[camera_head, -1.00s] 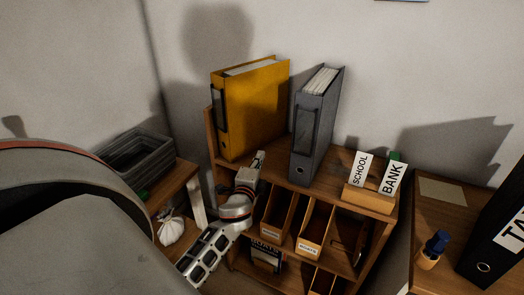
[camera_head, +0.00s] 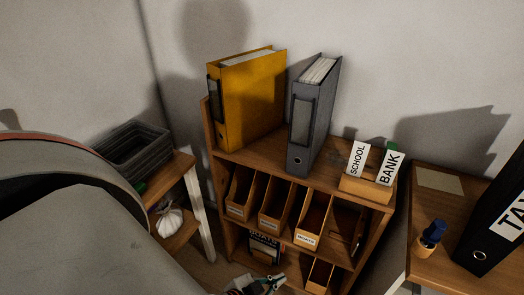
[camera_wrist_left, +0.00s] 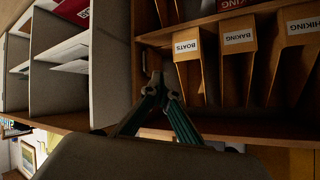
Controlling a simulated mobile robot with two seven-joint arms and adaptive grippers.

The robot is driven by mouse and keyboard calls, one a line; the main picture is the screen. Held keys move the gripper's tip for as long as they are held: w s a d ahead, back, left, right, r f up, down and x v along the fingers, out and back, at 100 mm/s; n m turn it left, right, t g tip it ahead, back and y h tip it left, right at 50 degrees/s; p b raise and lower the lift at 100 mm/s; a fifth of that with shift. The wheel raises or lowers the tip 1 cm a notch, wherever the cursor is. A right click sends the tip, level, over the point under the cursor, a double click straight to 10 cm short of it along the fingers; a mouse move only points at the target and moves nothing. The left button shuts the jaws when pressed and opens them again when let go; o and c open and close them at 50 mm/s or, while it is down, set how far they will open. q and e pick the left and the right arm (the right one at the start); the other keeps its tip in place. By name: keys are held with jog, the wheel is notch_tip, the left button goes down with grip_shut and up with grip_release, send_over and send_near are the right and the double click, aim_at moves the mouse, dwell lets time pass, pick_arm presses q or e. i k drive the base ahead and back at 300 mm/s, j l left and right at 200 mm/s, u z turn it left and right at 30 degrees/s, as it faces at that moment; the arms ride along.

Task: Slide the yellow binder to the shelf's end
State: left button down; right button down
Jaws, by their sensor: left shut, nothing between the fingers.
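The yellow binder (camera_head: 250,105) stands upright on the top of the wooden shelf (camera_head: 268,151), at its left end beside the raised end panel. The grey binder (camera_head: 316,120) stands upright to its right, with a gap between them. My left gripper (camera_head: 268,284) is low at the bottom edge of the head view, in front of the shelf and well below the yellow binder, touching neither binder. In the left wrist view its fingers (camera_wrist_left: 160,85) are together and empty, below the magazine files. My right gripper is not in view.
A box with SCHOOL and BANK cards (camera_head: 368,188) stands at the top's right end. A side table with grey trays (camera_head: 135,155) is left; a desk with a black binder (camera_head: 500,225) is right.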

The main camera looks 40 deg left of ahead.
aim_at(247, 90)
jog(key=j+u, duration=0.1)
jog(key=u, duration=0.25)
jog(key=j+u, duration=0.1)
jog(key=u, duration=0.3)
jog(key=j+u, duration=0.1)
jog(key=u, duration=0.25)
